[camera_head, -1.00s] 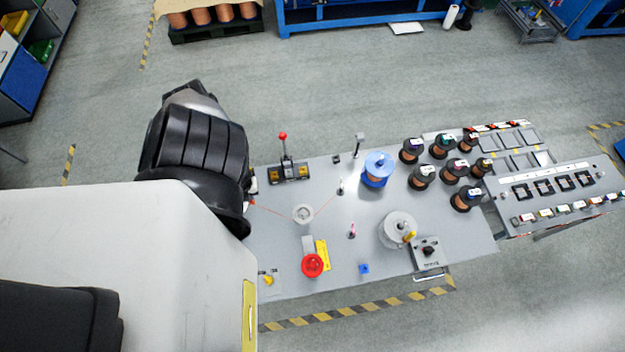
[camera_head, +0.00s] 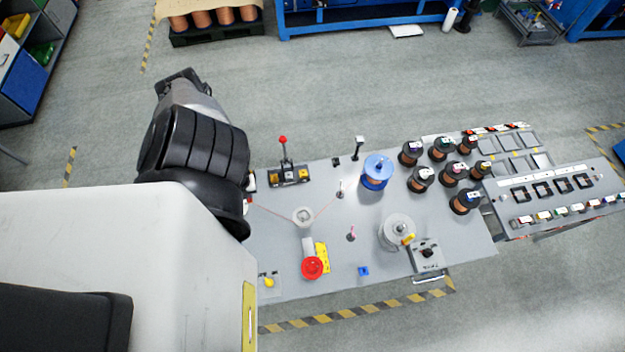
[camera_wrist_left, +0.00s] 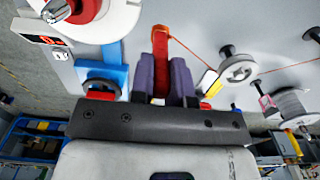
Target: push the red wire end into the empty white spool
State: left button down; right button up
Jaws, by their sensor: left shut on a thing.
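My left gripper (camera_wrist_left: 168,78) is shut on the red wire end (camera_wrist_left: 160,48), which sits between its two purple fingers. The thin red wire (camera_wrist_left: 188,47) runs from there to a pale pulley (camera_wrist_left: 238,69); this pulley also shows in the head view (camera_head: 303,216). A large white disc (camera_wrist_left: 112,22) with a red hub (camera_wrist_left: 85,8) is at the upper left of the wrist view, apart from the fingers. It looks like the white spool, but its opening is cut off. In the head view my left arm hides the gripper and wire end. My right gripper is not in view.
A blue spool (camera_head: 377,171), a grey spool (camera_head: 397,232) and several copper spools stand on the right of the grey table (camera_head: 340,285). Small posts stand between.

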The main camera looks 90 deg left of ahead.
pick_arm(q)
jog(key=shift+r, duration=2.1)
jog(key=shift+s, duration=0.1)
jog(key=s+a, duration=0.1)
jog(key=s, duration=0.1)
jog(key=s+a, duration=0.1)
jog(key=s, duration=0.1)
jog(key=shift+a, duration=0.4)
jog(key=shift+f, duration=0.25)
jog(key=shift+w+f+b, duration=0.15)
jog(key=shift+f+b, duration=0.35)
